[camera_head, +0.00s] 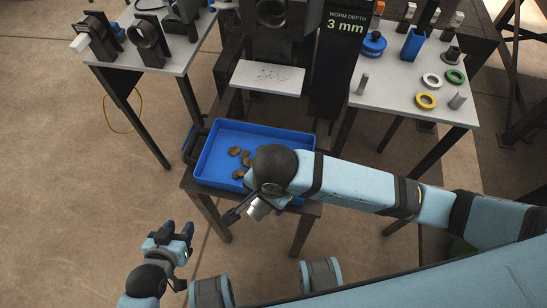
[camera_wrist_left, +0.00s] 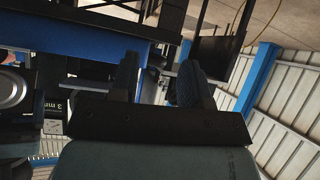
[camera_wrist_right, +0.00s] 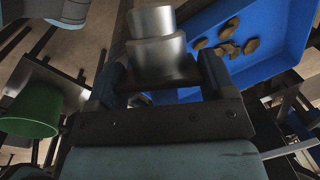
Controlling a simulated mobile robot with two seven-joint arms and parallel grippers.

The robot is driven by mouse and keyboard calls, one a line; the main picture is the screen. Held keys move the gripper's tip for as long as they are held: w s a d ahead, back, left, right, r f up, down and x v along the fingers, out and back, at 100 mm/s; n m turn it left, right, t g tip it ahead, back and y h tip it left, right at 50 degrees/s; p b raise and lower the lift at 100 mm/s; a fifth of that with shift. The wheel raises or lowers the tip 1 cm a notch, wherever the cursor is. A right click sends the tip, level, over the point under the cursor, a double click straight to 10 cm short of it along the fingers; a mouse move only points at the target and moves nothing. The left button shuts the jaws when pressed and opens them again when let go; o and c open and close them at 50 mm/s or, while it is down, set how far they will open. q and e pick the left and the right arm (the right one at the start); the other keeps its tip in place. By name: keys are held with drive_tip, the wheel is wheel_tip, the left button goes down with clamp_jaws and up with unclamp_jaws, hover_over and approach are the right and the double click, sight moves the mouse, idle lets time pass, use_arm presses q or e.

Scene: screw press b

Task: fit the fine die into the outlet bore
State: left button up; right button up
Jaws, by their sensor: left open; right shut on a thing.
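My right gripper (camera_head: 250,208) is shut on a shiny stepped metal piece (camera_wrist_right: 156,38), round in section with a wider lower part. My left gripper (camera_head: 180,230) is open and empty, low in the head view, in front of the table legs. The press (camera_head: 283,40) stands at the top centre with a dark round opening (camera_head: 271,12), apparently the outlet bore, clear of both grippers.
The blue tray (camera_head: 207,165) on a low stand holds several brown pieces (camera_head: 235,151). A pale plate (camera_head: 268,77) juts out below the opening. The right table carries yellow (camera_head: 425,101), white (camera_head: 431,80) and green rings (camera_head: 454,76) and a blue holder (camera_head: 412,43).

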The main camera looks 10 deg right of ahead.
drive_tip(key=w+d+b, duration=0.1)
drive_tip(key=w+d, duration=0.2)
drive_tip(key=w, duration=0.5)
drive_tip(key=w+d+b, duration=0.1)
drive_tip(key=w+d, duration=0.3)
drive_tip(key=w, duration=0.4)
wheel_tip(320, 180, down, 5)
drive_tip(key=shift+a+r+b, duration=0.1)
drive_tip(key=shift+a+b, duration=0.05)
drive_tip(key=shift+b, duration=0.3)
drive_tip(key=shift+f+p, duration=0.65)
drive_tip(key=shift+p, duration=0.3)
drive_tip(key=shift+f, duration=0.25)
use_arm(q)
drive_tip(key=shift+d+f, duration=0.1)
drive_tip(key=shift+f, duration=0.2)
use_arm(e)
drive_tip(key=o, duration=1.3)
drive_tip(key=shift+s+f, duration=0.1)
